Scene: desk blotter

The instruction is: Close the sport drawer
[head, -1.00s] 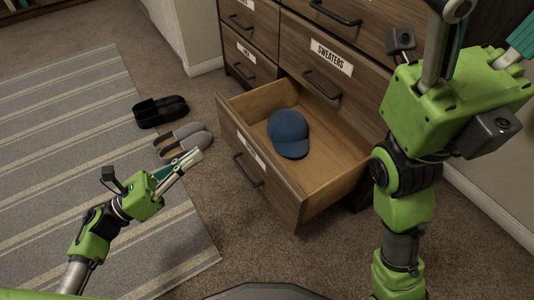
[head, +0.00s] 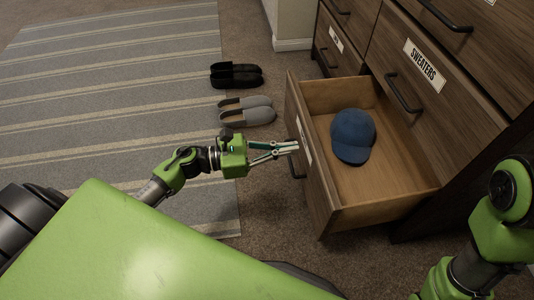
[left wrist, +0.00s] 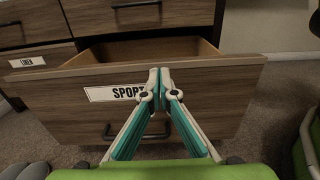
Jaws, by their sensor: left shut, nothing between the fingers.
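The sport drawer (head: 390,195) is pulled out of the lower part of the wooden dresser, with a blue cap (head: 353,135) lying inside. In the left wrist view its front (left wrist: 215,82) carries a label (left wrist: 113,93) reading "SPORT", partly covered by my fingers, and a dark bar handle (left wrist: 118,136) below. My left gripper (head: 296,147) is shut and empty, its tips at the drawer front near the label; whether they touch it I cannot tell. In the left wrist view the closed fingertips (left wrist: 158,72) overlap the drawer front. My right gripper is out of view; only part of my right arm shows.
The "SWEATERS" drawer (head: 455,95) above is closed. Black shoes (head: 236,76) and grey slippers (head: 246,109) stand on the floor left of the drawer, near the striped rug (head: 120,110). Carpet (head: 265,215) in front of the drawer is clear.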

